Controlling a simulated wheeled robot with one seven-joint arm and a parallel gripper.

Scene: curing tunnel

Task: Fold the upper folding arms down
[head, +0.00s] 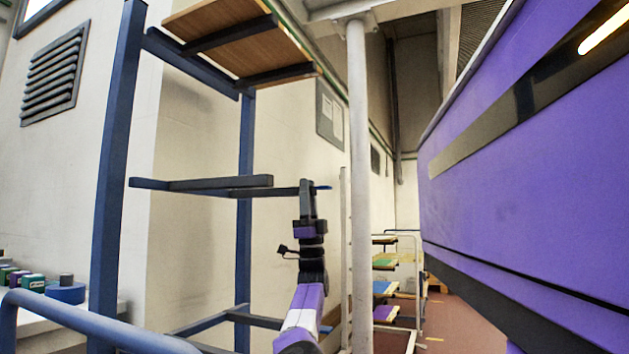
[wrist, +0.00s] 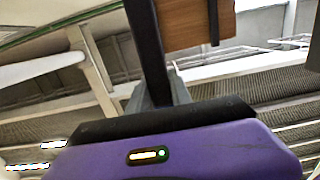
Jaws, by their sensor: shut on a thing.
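A blue rack (head: 114,150) stands at the left in the head view. At middle height two bare dark folding arms stick out level to the right: a nearer one (head: 222,182) and a farther one (head: 272,192). My gripper (head: 307,187) is at the outer end of the farther arm and shut on it. In the wrist view a dark bar (wrist: 149,45) runs up from between my grey fingers (wrist: 163,92). The fingertips are partly hidden by the gripper body.
Above, a wooden board (head: 236,47) rests on dark supports; it also shows in the wrist view (wrist: 195,25). A pale post (head: 359,180) stands close right of my gripper. A large purple cabinet (head: 530,170) fills the right. Lower arms (head: 255,320) sit below.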

